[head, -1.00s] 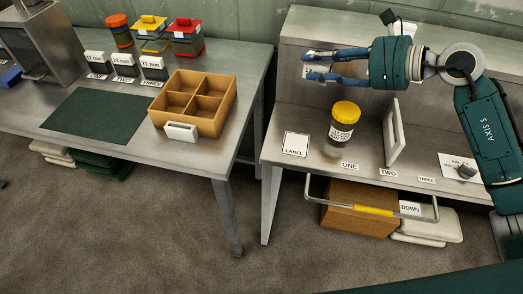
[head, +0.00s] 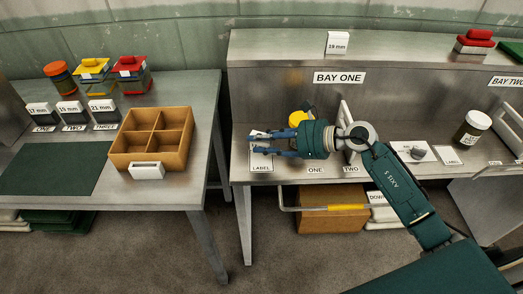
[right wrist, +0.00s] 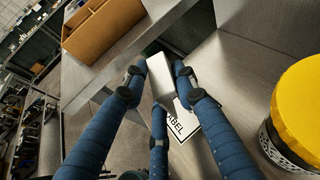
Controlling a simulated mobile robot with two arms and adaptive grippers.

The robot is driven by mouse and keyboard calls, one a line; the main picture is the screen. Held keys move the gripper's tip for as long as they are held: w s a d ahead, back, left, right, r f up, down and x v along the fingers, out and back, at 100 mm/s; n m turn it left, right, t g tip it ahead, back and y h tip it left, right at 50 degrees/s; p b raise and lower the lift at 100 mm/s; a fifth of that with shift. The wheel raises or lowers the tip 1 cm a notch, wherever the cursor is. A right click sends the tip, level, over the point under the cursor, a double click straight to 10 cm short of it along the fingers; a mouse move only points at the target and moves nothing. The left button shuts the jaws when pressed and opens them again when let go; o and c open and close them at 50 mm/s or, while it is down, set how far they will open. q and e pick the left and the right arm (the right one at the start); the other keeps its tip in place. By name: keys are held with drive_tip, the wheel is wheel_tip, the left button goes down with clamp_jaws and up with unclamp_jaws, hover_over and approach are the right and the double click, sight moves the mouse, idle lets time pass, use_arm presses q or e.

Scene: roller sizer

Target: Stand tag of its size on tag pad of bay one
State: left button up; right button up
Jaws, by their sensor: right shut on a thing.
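My right gripper (head: 268,143) is shut on a small white tag (right wrist: 163,78), which also shows as a pale piece at the fingertips in the head view (head: 258,134). Its printed face cannot be read. The gripper is low over bay one, above the pad marked LABEL (head: 262,163); the pad is partly behind the tag in the right wrist view (right wrist: 182,125). Whether the tag touches the pad cannot be told. Tags reading 17 mm (head: 38,109), 19 mm (head: 70,107) and 21 mm (head: 102,106) stand on the left table. My left gripper is not in view.
A yellow-lidded jar (right wrist: 300,105) stands right of the gripper, mostly hidden in the head view. A white upright frame (head: 343,115) is beside it. A 19 mm card (head: 337,42) stands on the ledge above the BAY ONE sign (head: 339,78). A divided wooden box (head: 152,151) is left.

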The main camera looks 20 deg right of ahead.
sight(262, 163)
wheel_tip(262, 163, down, 4)
drive_tip(key=shift+f, duration=0.25)
drive_tip(key=shift+f, duration=0.2)
drive_tip(key=o, duration=0.6)
drive_tip(key=shift+o, duration=0.2)
drive_tip(key=shift+r, duration=0.2)
drive_tip(key=b+v, duration=0.3)
drive_tip(key=v, duration=0.8)
drive_tip(key=shift+s, duration=0.1)
drive_tip(key=shift+s+d+r, duration=0.2)
drive_tip(key=shift+d+r, duration=0.05)
drive_tip(key=shift+d, duration=0.1)
